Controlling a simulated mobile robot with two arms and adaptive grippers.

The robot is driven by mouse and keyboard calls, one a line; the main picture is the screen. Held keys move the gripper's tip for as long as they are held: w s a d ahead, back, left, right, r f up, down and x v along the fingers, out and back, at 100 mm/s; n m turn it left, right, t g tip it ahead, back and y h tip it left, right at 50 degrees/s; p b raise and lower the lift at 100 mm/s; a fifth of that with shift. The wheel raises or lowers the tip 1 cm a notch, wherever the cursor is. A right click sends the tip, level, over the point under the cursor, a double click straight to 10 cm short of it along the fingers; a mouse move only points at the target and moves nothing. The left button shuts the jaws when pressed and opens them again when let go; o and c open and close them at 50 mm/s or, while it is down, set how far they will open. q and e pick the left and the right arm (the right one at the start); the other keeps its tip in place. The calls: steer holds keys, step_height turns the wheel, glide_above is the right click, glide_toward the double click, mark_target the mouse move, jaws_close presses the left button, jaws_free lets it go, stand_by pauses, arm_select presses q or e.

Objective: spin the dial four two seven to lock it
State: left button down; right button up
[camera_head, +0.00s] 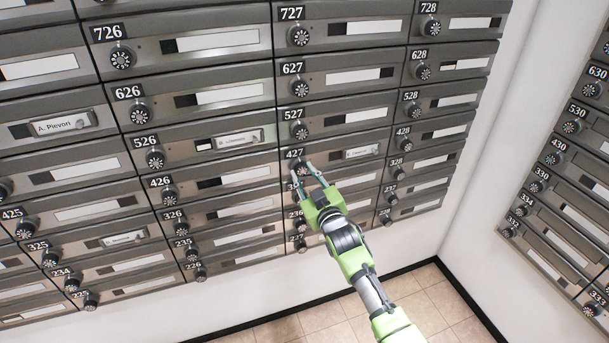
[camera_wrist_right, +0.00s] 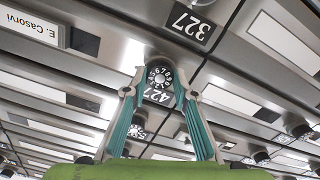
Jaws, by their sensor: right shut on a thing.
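The dial of mailbox 427 (camera_head: 300,168) is a small dark round knob with white digits, under its number plate in the middle of the mailbox wall. My right gripper (camera_head: 303,171) reaches up from the lower right. Its two green fingers stand on either side of the dial and are shut on it, as the right wrist view shows (camera_wrist_right: 159,88). The digit at the dial's mark is too small to tell. My left gripper is not in view.
Other mailboxes with similar dials surround it, such as 527 (camera_head: 302,132) above and 428 (camera_head: 402,145) to the right. A second mailbox bank (camera_head: 560,190) stands on the right wall. The tiled floor (camera_head: 420,300) below is clear.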

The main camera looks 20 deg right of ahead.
steer(key=shift+f, duration=0.1)
steer(key=o, duration=1.1)
steer(key=s, duration=1.2)
steer(key=shift+d, duration=0.2)
